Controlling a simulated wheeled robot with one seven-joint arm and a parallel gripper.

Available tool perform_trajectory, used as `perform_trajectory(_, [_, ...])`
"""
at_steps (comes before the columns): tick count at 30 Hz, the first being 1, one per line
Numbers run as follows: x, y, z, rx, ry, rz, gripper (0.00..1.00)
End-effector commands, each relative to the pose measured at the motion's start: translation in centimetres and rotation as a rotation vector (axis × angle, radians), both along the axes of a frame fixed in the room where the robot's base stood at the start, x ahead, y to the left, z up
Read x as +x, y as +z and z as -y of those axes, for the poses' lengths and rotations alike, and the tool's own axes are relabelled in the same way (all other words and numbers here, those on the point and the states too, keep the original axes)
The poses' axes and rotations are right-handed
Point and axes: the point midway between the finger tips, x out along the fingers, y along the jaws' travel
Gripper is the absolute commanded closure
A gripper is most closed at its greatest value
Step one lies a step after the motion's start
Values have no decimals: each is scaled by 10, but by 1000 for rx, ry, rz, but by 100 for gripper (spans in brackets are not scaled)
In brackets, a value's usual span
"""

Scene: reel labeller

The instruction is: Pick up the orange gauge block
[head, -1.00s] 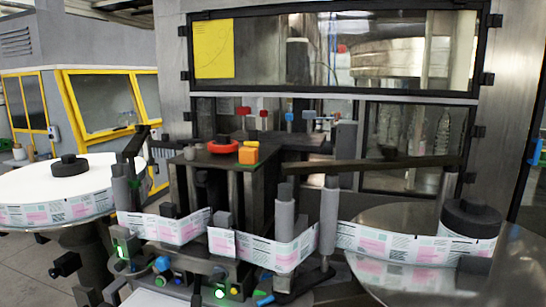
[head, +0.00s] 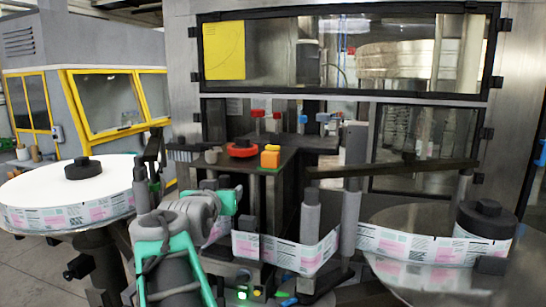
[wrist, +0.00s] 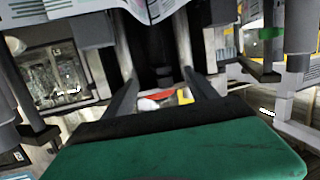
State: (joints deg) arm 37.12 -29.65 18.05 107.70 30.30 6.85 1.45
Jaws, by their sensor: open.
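The orange gauge block (head: 270,157) stands upright at the front right corner of a dark raised platform in the head view, beside a red ring (head: 242,149). A small green piece (head: 264,169) shows at its foot. My arm has come in from the bottom, and its teal end is below and left of the block, apart from it. My gripper (wrist: 162,93) is open in the wrist view, its two dark fingers apart and empty. Small red and yellow-orange patches show beyond the fingers; I cannot tell whether one is the block.
The label web (head: 285,252) runs around grey rollers (head: 311,225) in front of the platform (head: 225,168). A dark horizontal bar (head: 395,168) lies to the right. A white reel (head: 110,175) stands left and a metal turntable (head: 395,215) right. Small red and blue parts stand behind.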

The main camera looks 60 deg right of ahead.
Motion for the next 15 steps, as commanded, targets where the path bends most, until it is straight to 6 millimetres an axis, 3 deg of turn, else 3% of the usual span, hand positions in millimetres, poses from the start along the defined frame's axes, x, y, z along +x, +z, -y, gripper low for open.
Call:
perform_trajectory(1, [-28, 28, 25, -66, -87, 34, 34])
perform_trajectory(3, [-57, 55, 45, -138, -171, 64, 34])
perform_trajectory(6, [-78, 74, 59, -192, -229, 83, 34])
perform_trajectory(15, [-76, 80, 101, -196, -237, 82, 34])
